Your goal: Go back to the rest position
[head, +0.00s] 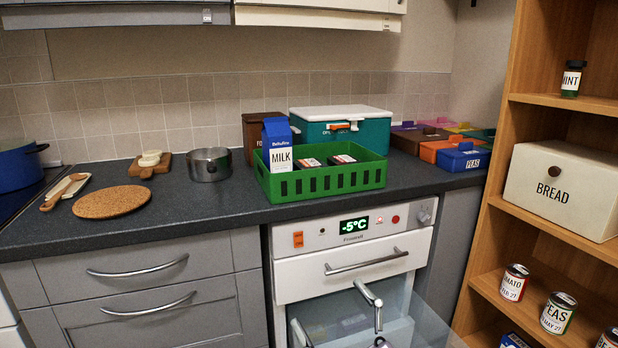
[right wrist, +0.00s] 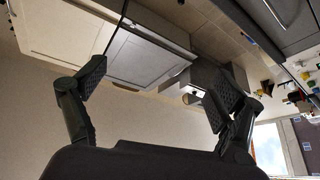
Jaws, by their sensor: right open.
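My right gripper (right wrist: 165,82) shows in the right wrist view. Its two dark, padded fingers are spread wide apart, with nothing between them. Behind it that view is tilted and shows a pale wall and light cupboard fronts, away from any surface it could touch. In the head view I cannot make out either gripper clearly. My left gripper is not in view.
The dark counter (head: 225,222) holds a green crate (head: 330,184) with a milk carton (head: 278,146), a pot (head: 209,164) and a cork mat (head: 111,201). Below is a freezer (head: 352,250) reading -5°C, with a glass panel (head: 430,322) jutting out. Shelves (head: 530,225) stand at right.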

